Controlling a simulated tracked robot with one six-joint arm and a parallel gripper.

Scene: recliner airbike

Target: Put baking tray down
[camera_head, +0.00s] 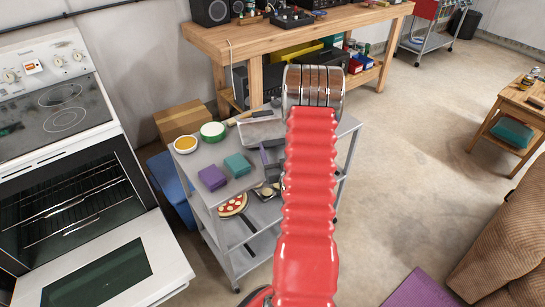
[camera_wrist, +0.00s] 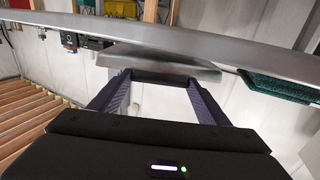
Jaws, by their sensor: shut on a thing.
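The baking tray (camera_head: 262,131) is a grey metal sheet at the back of the grey cart's (camera_head: 205,187) top shelf, just left of my red arm. In the wrist view, the tray (camera_wrist: 165,57) shows its edge between the fingertips of my gripper (camera_wrist: 165,76), which is shut on it. The tray is close to the long shelf edge in that view; whether it bears fully on the shelf I cannot tell. In the head view, my gripper (camera_head: 268,157) is mostly hidden behind my arm.
The shelf also holds a purple block (camera_head: 212,178), a teal block (camera_head: 238,164), a green-rimmed bowl (camera_head: 213,131) and an orange-filled bowl (camera_head: 185,144). An oven (camera_head: 80,225) stands open at left.

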